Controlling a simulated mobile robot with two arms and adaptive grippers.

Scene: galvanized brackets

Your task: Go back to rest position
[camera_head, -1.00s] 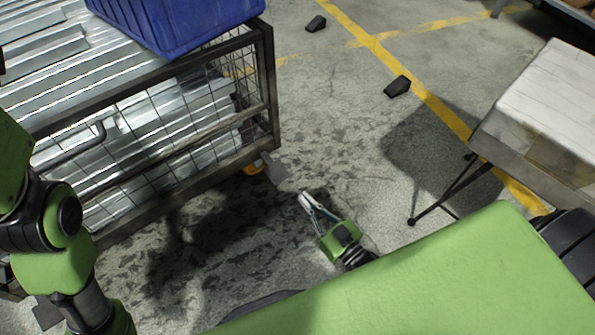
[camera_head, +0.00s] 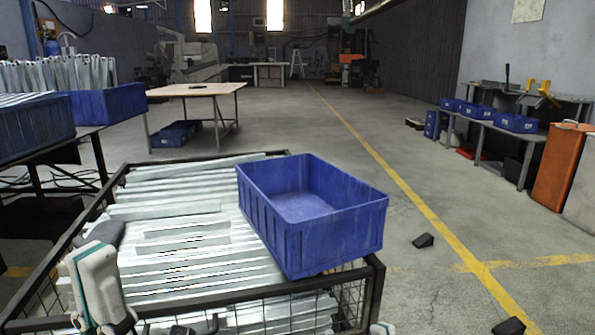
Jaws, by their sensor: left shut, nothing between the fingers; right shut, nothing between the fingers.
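My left gripper (camera_head: 98,282), pale with a teal stripe and dark parts, is at the bottom left in the head view. It is shut and empty, in front of the wire-sided cart (camera_head: 375,292). Only a small pale tip of my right gripper (camera_head: 380,329) shows at the bottom edge, near the cart's front right corner. It is shut with nothing visible in it. The rest of both arms is out of view. A blue crate (camera_head: 345,235), empty as far as I see, sits tilted on the galvanized brackets (camera_head: 180,238) that fill the cart.
A table with blue crates and upright brackets (camera_head: 60,75) stands at the left. A wooden-topped table (camera_head: 195,90) is further back. A bench with blue bins (camera_head: 490,122) stands along the right wall. Dark wedges (camera_head: 423,240) lie on the floor, which is largely open along the yellow line.

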